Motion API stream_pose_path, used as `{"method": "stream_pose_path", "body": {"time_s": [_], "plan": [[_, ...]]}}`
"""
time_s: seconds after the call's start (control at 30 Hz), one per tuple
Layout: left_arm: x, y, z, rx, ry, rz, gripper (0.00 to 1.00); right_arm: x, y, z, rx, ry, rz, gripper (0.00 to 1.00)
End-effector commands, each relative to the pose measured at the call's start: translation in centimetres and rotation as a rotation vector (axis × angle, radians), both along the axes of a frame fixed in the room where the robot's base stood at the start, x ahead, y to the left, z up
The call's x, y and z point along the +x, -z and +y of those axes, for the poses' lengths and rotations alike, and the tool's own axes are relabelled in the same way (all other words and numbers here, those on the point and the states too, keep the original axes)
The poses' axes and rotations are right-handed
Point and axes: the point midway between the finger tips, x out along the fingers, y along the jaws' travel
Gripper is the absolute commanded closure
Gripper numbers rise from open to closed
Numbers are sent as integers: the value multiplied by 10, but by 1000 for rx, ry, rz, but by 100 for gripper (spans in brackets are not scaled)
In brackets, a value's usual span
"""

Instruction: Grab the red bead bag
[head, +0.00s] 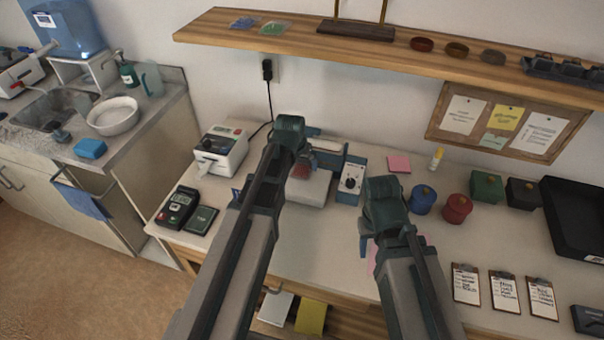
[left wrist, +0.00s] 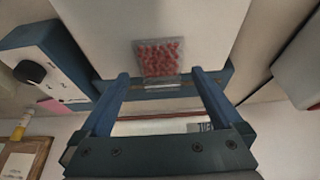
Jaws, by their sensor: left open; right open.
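The red bead bag (left wrist: 158,57) is a small clear packet of red beads. It lies on the pale top of a blue-and-white device (head: 350,180). In the head view a bit of the bag (head: 301,170) shows beside my left gripper (head: 290,135), which hides part of it. In the left wrist view my left gripper (left wrist: 161,76) is open, its two blue fingers apart and pointing toward the bag, which appears just beyond the gap between the tips. I cannot tell whether they touch. My right gripper (head: 385,190) is over the table, away from the bag; its fingers are mostly hidden.
A white label printer (head: 222,150) and a dark card terminal (head: 176,208) stand left of my left arm. Blue (head: 423,199) and red (head: 457,208) lidded pots stand right of my right gripper. A wooden shelf (head: 400,50) with blue and green packets runs above.

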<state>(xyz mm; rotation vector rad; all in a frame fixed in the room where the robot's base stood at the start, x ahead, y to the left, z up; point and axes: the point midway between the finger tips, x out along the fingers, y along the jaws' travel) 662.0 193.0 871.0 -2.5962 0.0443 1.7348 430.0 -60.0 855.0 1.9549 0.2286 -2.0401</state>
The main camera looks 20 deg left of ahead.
Motion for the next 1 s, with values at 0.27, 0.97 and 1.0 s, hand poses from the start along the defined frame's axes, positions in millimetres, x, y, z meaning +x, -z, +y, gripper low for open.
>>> {"method": "stream_pose_path", "body": {"time_s": [0.27, 0.97, 1.0], "plan": [[7, 18, 0, 0, 0, 0, 0, 0, 18, 0, 0, 0, 0, 50], [7, 17, 0, 0, 0, 0, 86, 0, 17, 0, 0, 0, 0, 50], [7, 17, 0, 0, 0, 0, 86, 0, 17, 0, 0, 0, 0, 50]]}}
